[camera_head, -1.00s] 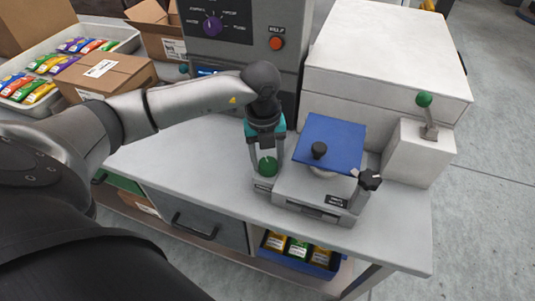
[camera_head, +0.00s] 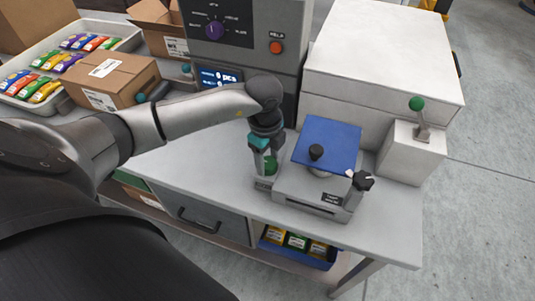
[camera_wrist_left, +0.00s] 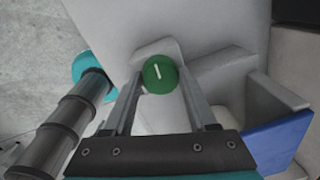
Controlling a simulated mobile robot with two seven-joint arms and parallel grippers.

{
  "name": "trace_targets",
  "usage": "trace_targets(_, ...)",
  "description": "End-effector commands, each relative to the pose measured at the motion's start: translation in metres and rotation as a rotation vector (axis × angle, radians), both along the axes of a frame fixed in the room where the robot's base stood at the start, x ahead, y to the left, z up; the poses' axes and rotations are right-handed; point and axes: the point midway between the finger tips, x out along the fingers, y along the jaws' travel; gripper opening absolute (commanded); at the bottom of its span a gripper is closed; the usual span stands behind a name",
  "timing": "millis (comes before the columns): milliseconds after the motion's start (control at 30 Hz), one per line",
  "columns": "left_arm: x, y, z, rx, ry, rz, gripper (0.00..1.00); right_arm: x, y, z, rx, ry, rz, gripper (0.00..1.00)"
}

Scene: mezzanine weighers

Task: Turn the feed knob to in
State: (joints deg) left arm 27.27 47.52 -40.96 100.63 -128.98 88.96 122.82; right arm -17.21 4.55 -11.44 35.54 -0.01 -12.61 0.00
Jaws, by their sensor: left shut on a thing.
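A round green knob (camera_head: 270,164) with a white pointer line sits on a small grey block at the left end of the grey device with the blue plate. No label for it is readable. My left gripper (camera_head: 267,165) comes down from above and is shut on this knob. In the left wrist view the green knob (camera_wrist_left: 160,74) lies between the two fingertips (camera_wrist_left: 160,78), and its white line runs almost along the fingers, slightly tilted. The fingers partly hide the knob in the head view. My right gripper is not in view.
The device's blue plate (camera_head: 327,144) with a black knob (camera_head: 316,152) is close on the right. A black side knob (camera_head: 362,180) and a green-tipped lever (camera_head: 417,104) stand farther right. Behind is a panel with a purple dial (camera_head: 214,30). The worktop (camera_head: 180,160) left of the gripper is clear.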

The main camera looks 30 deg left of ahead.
Motion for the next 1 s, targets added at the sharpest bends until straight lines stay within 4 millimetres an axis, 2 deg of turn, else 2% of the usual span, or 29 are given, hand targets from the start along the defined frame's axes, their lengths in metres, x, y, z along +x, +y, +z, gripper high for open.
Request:
trace_targets(300, 0.0002, 0.0006, 0.0003, 0.001, -0.001, 0.069, 0.02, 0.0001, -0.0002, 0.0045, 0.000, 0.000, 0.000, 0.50)
trace_targets(700, 0.0002, 0.0007, 0.0001, 0.001, -0.001, 0.072, 0.02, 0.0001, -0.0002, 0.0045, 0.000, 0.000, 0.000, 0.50)
trace_targets(733, 0.0002, 0.0007, 0.0001, 0.001, -0.001, 0.071, 0.61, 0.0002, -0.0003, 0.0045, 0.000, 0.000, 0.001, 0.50)
trace_targets(967, 0.0001, 0.0005, 0.0001, 0.001, -0.001, 0.071, 0.87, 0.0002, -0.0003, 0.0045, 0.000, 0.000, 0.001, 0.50)
trace_targets(1000, 0.0001, 0.0005, 0.0001, 0.001, 0.000, 0.071, 0.88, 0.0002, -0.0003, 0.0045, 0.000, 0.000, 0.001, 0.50)
